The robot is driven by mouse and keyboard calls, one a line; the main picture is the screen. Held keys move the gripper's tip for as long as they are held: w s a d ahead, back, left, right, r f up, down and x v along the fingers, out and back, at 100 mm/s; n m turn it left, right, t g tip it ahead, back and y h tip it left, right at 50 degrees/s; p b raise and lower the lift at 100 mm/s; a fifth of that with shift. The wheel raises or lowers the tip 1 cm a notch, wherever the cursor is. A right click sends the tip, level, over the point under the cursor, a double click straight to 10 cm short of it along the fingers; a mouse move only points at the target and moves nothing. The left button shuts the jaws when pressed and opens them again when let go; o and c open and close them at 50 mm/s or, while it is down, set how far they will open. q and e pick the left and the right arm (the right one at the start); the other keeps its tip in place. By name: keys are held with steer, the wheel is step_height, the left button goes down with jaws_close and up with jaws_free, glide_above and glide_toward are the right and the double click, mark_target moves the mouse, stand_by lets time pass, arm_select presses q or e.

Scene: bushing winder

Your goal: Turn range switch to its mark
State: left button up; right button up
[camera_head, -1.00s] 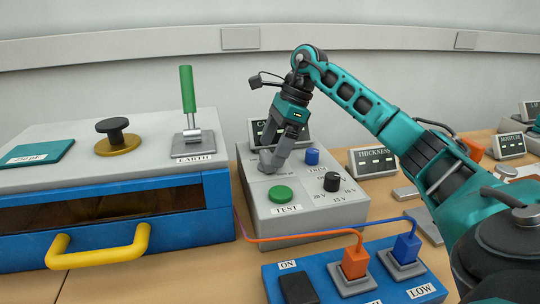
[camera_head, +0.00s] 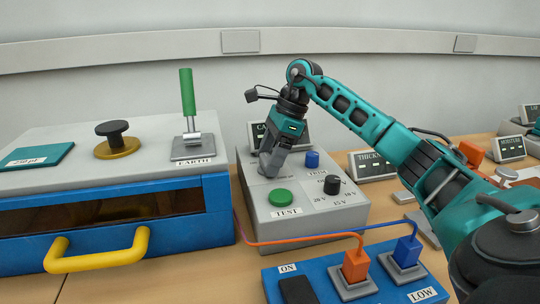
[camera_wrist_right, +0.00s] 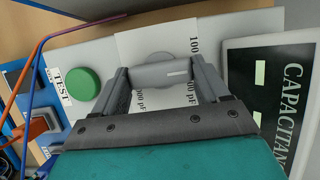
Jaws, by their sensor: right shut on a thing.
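The range switch (camera_wrist_right: 155,76) is a grey knob with a pale line on it, on the grey test box (camera_head: 335,221). In the right wrist view the line lies toward the right finger. Printed labels around it include 100 pF (camera_wrist_right: 194,50) and a partly covered one ending in 00 pF. My right gripper (camera_wrist_right: 162,77) is shut on the range switch, one finger on each side. In the head view the right gripper (camera_head: 269,166) hides the knob. My left gripper is not in view.
On the same box are a green TEST button (camera_head: 281,197), a blue knob (camera_head: 312,158) and a black voltage knob (camera_head: 332,184). The capacitance display (camera_wrist_right: 275,95) stands close to the gripper. A blue panel (camera_head: 330,292) with plugs and cables is in front.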

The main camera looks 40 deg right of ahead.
steer(key=shift+c, duration=1)
steer(key=shift+m+t+h+p, duration=0.3)
steer(key=shift+m, duration=0.8)
steer(key=m+t+h+p, duration=0.1)
steer(key=m, duration=0.3)
steer(key=shift+s+a, duration=0.1)
steer(key=shift+m+t+h, duration=0.3)
steer(key=shift+m+h, duration=0.2)
steer(key=shift+m, duration=0.7)
steer(key=o, duration=1.1)
steer(key=shift+c, duration=0.2)
